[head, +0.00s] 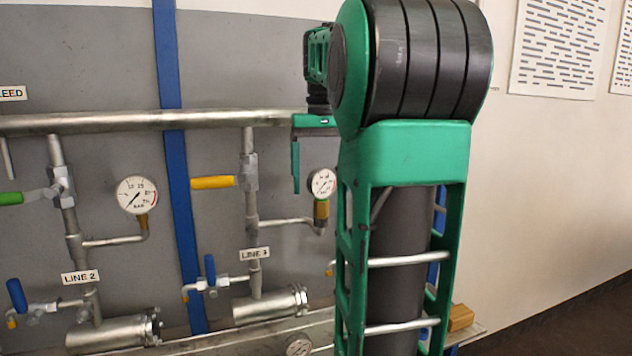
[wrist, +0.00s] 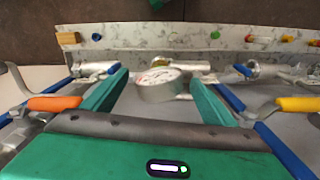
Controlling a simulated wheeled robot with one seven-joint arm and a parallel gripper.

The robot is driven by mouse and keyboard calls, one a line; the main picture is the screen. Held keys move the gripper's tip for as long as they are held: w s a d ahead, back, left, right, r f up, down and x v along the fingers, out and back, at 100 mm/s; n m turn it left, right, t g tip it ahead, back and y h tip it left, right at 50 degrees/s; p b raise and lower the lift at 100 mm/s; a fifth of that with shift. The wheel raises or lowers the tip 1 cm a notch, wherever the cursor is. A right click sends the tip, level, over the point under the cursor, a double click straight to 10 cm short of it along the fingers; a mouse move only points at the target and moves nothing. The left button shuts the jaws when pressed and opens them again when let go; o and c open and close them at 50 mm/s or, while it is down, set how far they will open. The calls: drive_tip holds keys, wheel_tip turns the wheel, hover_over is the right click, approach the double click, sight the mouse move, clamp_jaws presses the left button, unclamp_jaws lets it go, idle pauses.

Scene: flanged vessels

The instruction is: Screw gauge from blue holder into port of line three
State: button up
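A round white-faced gauge (head: 322,184) stands upright on a brass fitting (head: 321,211) at the end of the line three side pipe (head: 284,222). The line three label (head: 254,254) is to its lower left. My gripper points down over this gauge; one green finger (head: 296,168) shows left of it, and my arm hides the other. In the wrist view the gauge (wrist: 162,83) lies between the two fingers of my gripper (wrist: 158,82), with gaps on both sides. My gripper is open. I cannot make out a blue holder for certain.
Another gauge (head: 299,345) is low at the shelf. Line two's gauge (head: 137,195) is to the left. A yellow valve handle (head: 212,182) and a horizontal pipe (head: 90,122) are close to my gripper. A wooden block (head: 461,317) sits at the shelf's right end.

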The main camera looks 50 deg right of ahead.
drive_tip(key=shift+w+r, duration=0.1)
drive_tip(key=shift+r, duration=3.65)
drive_tip(key=c, duration=0.7)
drive_tip(key=shift+r+n, duration=0.25)
drive_tip(key=shift+n, duration=0.15)
drive_tip(key=shift+c, duration=1.4)
drive_tip(key=r+n, duration=0.1)
drive_tip(key=n, duration=0.2)
drive_tip(key=shift+r, duration=0.35)
drive_tip(key=shift+f, duration=4.95)
drive_tip(key=shift+o, duration=0.2)
